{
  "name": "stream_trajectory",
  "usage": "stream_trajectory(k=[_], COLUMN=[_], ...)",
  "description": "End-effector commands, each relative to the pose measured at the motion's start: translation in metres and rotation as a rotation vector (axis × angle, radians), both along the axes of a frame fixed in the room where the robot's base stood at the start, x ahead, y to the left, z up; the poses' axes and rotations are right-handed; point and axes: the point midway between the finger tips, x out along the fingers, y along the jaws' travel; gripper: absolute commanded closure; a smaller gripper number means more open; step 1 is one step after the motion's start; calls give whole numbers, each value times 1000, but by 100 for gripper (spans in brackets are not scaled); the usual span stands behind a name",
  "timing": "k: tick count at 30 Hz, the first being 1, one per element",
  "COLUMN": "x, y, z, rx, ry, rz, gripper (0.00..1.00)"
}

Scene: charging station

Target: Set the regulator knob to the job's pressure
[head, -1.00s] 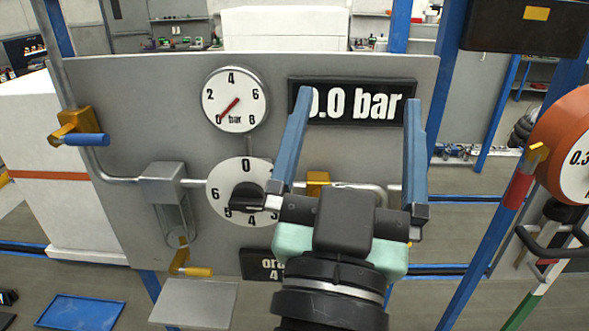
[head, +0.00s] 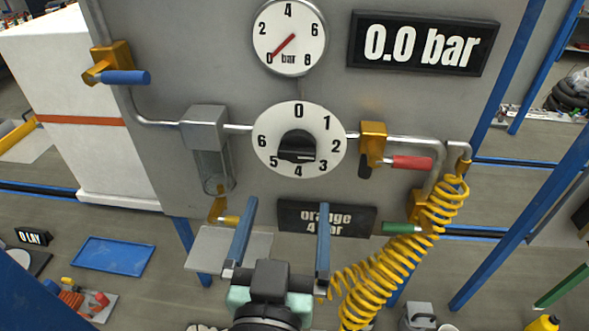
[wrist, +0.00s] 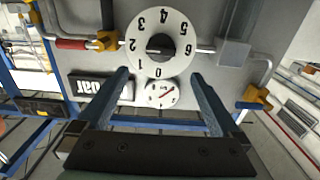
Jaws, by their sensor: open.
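The regulator knob (head: 297,147) is black and sits on a white round dial (head: 264,154) numbered 0 to 6. I cannot tell its setting for sure. The job plate (head: 350,219) below right reads "orange" and "4 bar", partly hidden by a finger. The round gauge (head: 288,30) has its needle near 0, and the black display (head: 423,43) reads 0.0 bar. My gripper (head: 287,203) is open and empty, its fingers pointing up below the dial in the head view. In the wrist view, the knob (wrist: 159,45) shows beyond and between the fingertips, not touched.
A yellow valve with a red handle (head: 411,162) is right of the dial. A coiled yellow hose (head: 440,207) hangs at the right, by a green handle (head: 401,228). A grey filter bowl (head: 207,150) is left of the dial. A blue-handled valve (head: 122,77) is further left.

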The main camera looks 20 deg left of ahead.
Motion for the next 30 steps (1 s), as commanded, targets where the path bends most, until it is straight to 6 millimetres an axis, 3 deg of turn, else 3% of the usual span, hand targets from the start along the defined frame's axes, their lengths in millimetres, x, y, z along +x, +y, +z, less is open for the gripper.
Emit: stream_trajectory(k=[11, 21, 30], x=[31, 86, 103], y=[10, 26, 31], z=[-3, 3, 1], rx=[4, 2, 2], ry=[-4, 2, 1], rz=[3, 2, 3], gripper=[0, 0, 0])
